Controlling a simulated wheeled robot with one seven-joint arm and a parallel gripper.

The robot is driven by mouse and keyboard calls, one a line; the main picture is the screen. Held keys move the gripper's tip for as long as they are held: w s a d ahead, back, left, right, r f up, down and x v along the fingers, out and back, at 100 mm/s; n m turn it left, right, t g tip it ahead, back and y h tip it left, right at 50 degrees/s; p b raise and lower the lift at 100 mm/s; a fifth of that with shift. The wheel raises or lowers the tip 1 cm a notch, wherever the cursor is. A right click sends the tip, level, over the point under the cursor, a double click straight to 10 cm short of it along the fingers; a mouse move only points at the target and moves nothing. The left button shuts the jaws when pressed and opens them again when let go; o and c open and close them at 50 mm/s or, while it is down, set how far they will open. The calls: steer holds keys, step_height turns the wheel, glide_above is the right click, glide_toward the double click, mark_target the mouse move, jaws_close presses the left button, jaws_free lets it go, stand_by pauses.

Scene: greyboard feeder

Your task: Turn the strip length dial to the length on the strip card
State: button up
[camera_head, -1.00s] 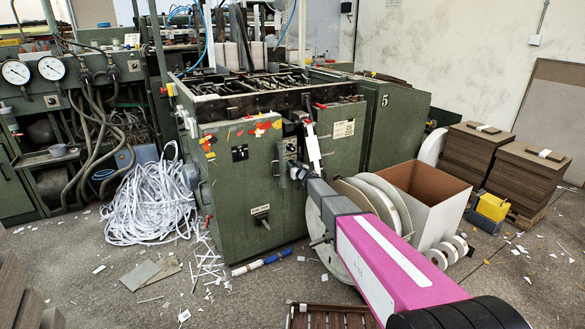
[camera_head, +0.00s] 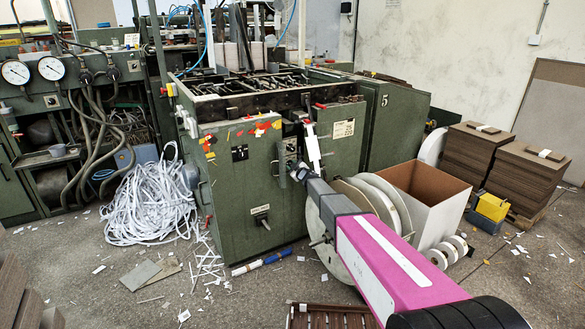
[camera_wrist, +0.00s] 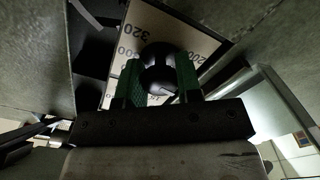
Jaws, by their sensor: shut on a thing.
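In the wrist view, a round black dial knob (camera_wrist: 158,57) sits in front of a pale scale plate (camera_wrist: 143,22) with printed numbers; 320 and 200 can be read, others are partly covered. A thin light mark shows low on the knob. My gripper (camera_wrist: 160,78) has its two green fingers closed on either side of the knob. In the head view, my gripper (camera_head: 297,172) is at the green machine's front, and the dial is too small and covered to read. The strip card (camera_head: 343,129) is on the front panel to the right; its bottom figure looks like 220, but it is small.
The green machine (camera_head: 235,205) has a lever (camera_head: 261,215) low on its front. White reels (camera_head: 385,200) and an open carton (camera_head: 430,200) stand right of my arm. A heap of white strip (camera_head: 150,205) lies left. Scraps litter the floor.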

steer(key=shift+n, duration=0.3)
steer(key=o, duration=0.9)
steer(key=shift+o, duration=0.2)
